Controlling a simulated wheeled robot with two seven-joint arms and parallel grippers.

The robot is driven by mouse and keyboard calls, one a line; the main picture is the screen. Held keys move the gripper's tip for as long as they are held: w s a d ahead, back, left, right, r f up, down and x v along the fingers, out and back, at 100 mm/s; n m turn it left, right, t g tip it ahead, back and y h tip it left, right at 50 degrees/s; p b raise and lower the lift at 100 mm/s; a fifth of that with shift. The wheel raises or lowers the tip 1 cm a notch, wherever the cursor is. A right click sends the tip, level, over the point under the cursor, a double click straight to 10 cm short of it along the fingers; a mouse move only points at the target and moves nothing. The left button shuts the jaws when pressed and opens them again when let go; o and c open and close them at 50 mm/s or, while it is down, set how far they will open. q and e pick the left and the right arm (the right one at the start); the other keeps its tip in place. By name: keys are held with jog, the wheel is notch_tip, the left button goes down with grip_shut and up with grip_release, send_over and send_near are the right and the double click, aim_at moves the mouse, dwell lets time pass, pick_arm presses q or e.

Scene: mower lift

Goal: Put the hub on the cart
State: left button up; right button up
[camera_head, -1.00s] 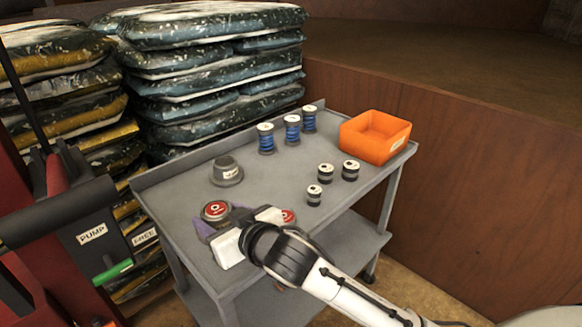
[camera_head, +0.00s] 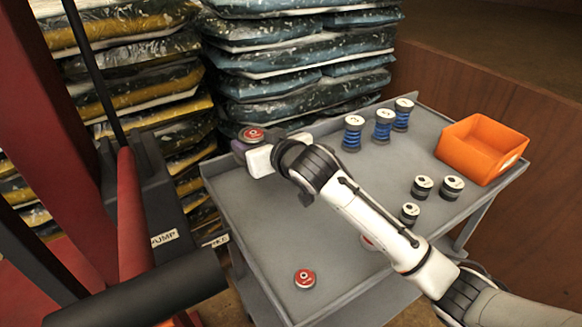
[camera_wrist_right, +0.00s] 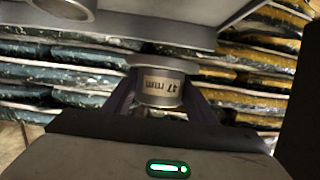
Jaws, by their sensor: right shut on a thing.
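My right gripper (camera_head: 254,143) is at the back left of the grey cart (camera_head: 250,210). It is shut on a red-topped grey hub (camera_head: 251,133). In the right wrist view the purple fingers (camera_wrist_right: 160,98) grip the sides of this grey flanged hub (camera_wrist_right: 160,85), which has an "mm" label. The hub seems raised near the cart's rear edge; I cannot tell whether it touches the cart. Another grey collar is largely hidden behind my right arm; a grey ring (camera_wrist_right: 65,6) shows at the wrist view's top left. My left gripper is not in view.
On the cart stand blue spools (camera_head: 383,126), black-and-white pieces (camera_head: 422,187), a red disc (camera_head: 305,278) and an orange bin (camera_head: 482,148). Stacked bags (camera_head: 300,60) rise behind. A red machine with a pump label (camera_head: 164,238) stands left. The cart's left-middle surface is clear.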

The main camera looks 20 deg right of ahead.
aim_at(259, 186)
jog(key=shift+f+b, duration=0.3)
jog(key=shift+f, duration=4.2)
jog(key=o, duration=1.3)
jog(key=shift+s+f, duration=0.1)
jog(key=shift+f, duration=0.3)
jog(key=o, duration=0.5)
jog(key=shift+r, duration=0.15)
jog(key=v, duration=1.2)
jog(key=shift+p, duration=0.3)
